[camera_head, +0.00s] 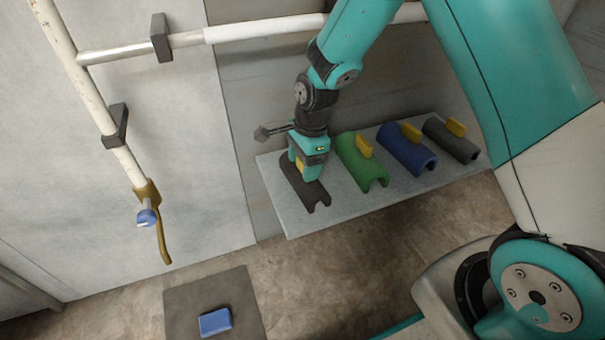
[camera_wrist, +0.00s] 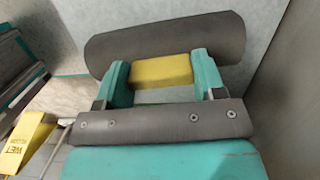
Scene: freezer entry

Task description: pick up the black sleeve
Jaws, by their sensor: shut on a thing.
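The black sleeve (camera_head: 315,197) is a dark half-pipe with a yellow tab, at the left end of a grey shelf (camera_head: 290,223) in the head view. It also shows across the top of the wrist view (camera_wrist: 160,37). My gripper (camera_head: 305,174) is over it from above, its two teal fingers closed on the sides of the yellow tab (camera_wrist: 162,70). In the wrist view my gripper (camera_wrist: 160,78) has one finger on each side of the tab. The sleeve looks to be at the shelf surface; I cannot tell whether it is slightly raised.
A green sleeve (camera_head: 362,170), a blue sleeve (camera_head: 403,153) and a dark grey sleeve (camera_head: 450,142) stand to the right on the shelf. White pipes (camera_head: 265,28) run along the wall, with a blue-ended valve (camera_head: 147,217). A blue block (camera_head: 215,321) lies on a floor mat (camera_head: 190,295).

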